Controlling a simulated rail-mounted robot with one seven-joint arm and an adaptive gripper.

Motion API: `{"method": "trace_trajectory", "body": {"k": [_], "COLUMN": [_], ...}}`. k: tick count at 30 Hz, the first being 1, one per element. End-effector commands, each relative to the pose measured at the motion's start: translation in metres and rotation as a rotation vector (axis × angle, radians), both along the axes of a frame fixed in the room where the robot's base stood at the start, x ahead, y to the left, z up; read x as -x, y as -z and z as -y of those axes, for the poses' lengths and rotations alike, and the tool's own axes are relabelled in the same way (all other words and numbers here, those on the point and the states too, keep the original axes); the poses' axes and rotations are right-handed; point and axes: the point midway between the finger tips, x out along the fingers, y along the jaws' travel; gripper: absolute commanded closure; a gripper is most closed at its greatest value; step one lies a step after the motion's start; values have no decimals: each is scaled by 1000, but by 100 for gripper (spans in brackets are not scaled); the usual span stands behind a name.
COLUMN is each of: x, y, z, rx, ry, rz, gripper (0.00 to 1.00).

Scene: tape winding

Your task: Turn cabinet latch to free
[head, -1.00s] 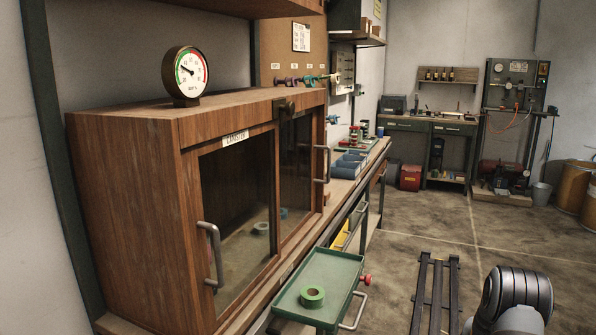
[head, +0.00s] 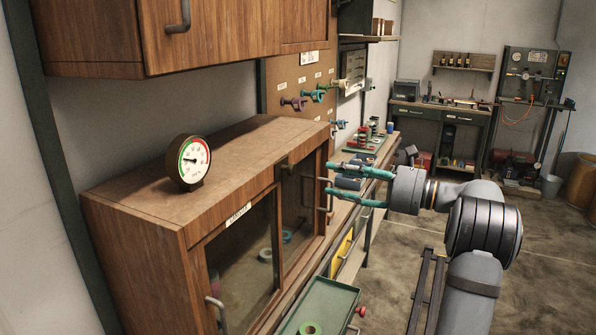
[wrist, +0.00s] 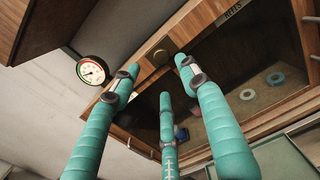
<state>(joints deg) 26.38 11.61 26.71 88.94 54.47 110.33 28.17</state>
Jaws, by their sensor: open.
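A wooden cabinet (head: 140,225) with glass doors stands at the left. Its small dark brass latch (head: 284,168) sits on the top front frame where the doors meet; the latch also shows in the wrist view (wrist: 158,57). I cannot tell which way it is turned. My gripper (head: 328,178) has teal fingers spread open and empty, pointing left toward the cabinet front. It is right of the latch in the head view and apart from it. In the wrist view the open fingertips (wrist: 160,76) frame the latch from below. Both cabinet doors look shut.
A round gauge (head: 188,162) stands on the cabinet top. An overhead wooden cupboard (head: 200,40) hangs above. Door handles (head: 216,312) stick out in front. A green tray (head: 345,297) with a tape roll is below. Open floor lies to the right.

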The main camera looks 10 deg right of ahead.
Motion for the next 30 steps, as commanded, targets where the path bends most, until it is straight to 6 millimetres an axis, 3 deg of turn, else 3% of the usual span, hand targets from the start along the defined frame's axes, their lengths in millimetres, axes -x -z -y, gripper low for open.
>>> {"method": "trace_trajectory", "body": {"k": [18,30], "x": [-56,-62], "y": [0,2], "z": [-74,-81], "rx": [0,1], "ry": [-1,1], "rz": [-11,-11], "gripper": [56,56]}}
